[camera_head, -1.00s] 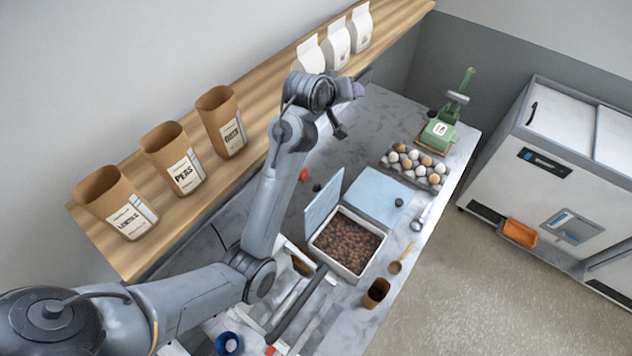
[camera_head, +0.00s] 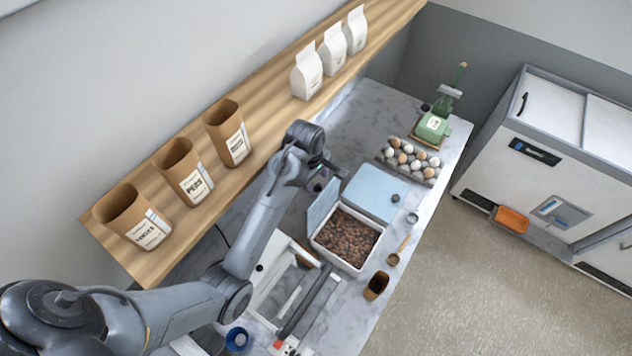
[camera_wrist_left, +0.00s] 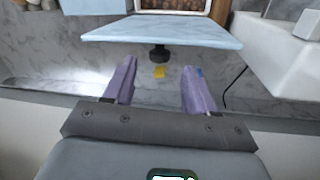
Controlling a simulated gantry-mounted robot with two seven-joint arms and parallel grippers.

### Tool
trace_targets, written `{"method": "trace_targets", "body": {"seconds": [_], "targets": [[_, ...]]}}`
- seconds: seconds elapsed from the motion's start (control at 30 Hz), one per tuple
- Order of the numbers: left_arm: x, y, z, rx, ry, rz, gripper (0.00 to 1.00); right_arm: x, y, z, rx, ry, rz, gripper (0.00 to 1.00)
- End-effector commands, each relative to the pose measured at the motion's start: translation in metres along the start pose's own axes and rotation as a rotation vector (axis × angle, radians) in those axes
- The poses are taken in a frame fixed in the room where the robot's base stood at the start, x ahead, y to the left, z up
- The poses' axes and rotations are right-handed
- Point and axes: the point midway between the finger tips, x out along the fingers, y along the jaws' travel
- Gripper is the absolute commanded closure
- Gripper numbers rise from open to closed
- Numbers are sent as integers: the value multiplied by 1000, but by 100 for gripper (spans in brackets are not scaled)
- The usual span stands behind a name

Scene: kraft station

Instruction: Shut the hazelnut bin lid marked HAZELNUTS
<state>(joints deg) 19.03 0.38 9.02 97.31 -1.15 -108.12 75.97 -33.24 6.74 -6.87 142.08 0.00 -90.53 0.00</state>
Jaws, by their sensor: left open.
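The hazelnut bin (camera_head: 372,262) is a white box full of brown nuts on the marble counter. Its pale blue lid (camera_head: 321,204) stands open, upright along the bin's left edge. I cannot read its marking. In the left wrist view the lid (camera_wrist_left: 165,32) shows from behind, with a black knob (camera_wrist_left: 159,54) facing the gripper. My left gripper (camera_head: 322,180) is behind the lid, on the shelf side. Its purple fingers (camera_wrist_left: 157,74) are open and empty, apart from the lid, with the knob just beyond the gap between them. My right gripper is not in view.
A closed pale blue lid (camera_head: 376,190) lies beside the open bin. An egg tray (camera_head: 411,160) and a green device (camera_head: 433,126) stand farther back. A brown cup (camera_head: 376,285) and a scoop (camera_head: 397,254) lie near the front edge. A wooden shelf (camera_head: 268,108) with bags runs along the wall.

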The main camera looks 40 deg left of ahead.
Motion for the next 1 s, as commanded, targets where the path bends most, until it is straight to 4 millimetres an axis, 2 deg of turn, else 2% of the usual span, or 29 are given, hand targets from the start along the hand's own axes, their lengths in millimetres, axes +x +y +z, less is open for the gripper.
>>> {"method": "trace_targets", "body": {"seconds": [0.3, 0.7, 0.77, 1.0], "targets": [[36, 0, 0, 3, 0, 0, 44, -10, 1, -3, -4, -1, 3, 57], [45, 1, 0, 2, 0, 3, 44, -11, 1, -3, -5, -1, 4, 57], [45, 1, 0, 3, 0, 3, 50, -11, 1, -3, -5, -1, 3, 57], [44, 1, 0, 3, 0, 3, 87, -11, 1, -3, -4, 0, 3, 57]]}}
